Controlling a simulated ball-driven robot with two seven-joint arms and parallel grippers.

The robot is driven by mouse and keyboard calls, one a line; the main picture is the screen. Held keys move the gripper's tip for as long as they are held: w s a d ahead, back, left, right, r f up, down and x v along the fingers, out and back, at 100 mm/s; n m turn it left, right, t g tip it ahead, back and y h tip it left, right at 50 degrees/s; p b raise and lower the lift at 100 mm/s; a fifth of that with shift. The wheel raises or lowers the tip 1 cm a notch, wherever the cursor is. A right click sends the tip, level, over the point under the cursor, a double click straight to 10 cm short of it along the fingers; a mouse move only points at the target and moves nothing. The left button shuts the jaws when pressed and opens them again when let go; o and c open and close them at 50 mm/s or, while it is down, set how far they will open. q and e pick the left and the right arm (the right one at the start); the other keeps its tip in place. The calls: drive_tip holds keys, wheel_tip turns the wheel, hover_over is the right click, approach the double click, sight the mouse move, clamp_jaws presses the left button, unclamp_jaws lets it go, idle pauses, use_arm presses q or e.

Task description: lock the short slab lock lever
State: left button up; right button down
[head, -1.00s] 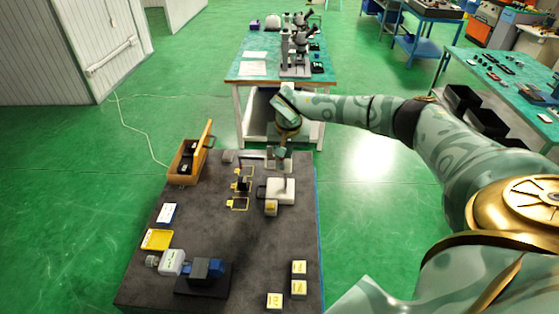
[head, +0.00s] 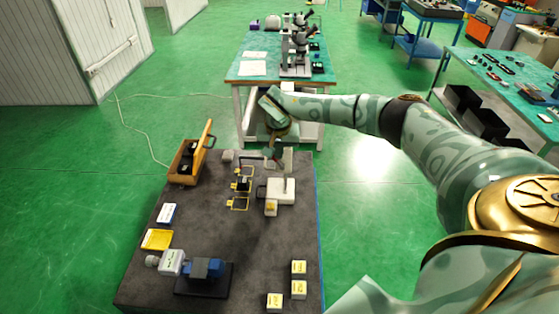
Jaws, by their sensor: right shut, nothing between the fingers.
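My right gripper (head: 271,157) is shut and empty at the far end of the dark work table, pointing down. It is beside a thin dark red bar (head: 250,158) that looks like a lever. Whether the fingers touch the bar is too small to tell. I cannot tell for sure which part is the short slab lock lever. A pale upright slab (head: 287,159) stands just right of the gripper. A white block-shaped device (head: 281,191) stands nearer, with a dark loop handle at its left. My left gripper is not in view.
Small yellow-framed black fixtures (head: 241,184) stand left of the white device. An open wooden box (head: 186,162) is at the far left. A blue and black machine (head: 205,272) and several yellow-topped blocks (head: 299,267) are near the front. The table's middle front (head: 258,248) is clear.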

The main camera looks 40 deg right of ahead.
drive_tip(key=shift+a, duration=0.1)
drive_tip(key=shift+w+a+f+b, duration=0.5)
drive_tip(key=shift+w+a, duration=0.15)
drive_tip(key=shift+a, duration=0.05)
idle(0.4)
drive_tip(key=r+p, duration=0.5)
drive_tip(key=shift+w+a+r, duration=0.15)
drive_tip(key=shift+w+a, duration=0.1)
drive_tip(key=shift+a, duration=0.05)
idle(0.4)
idle(0.4)
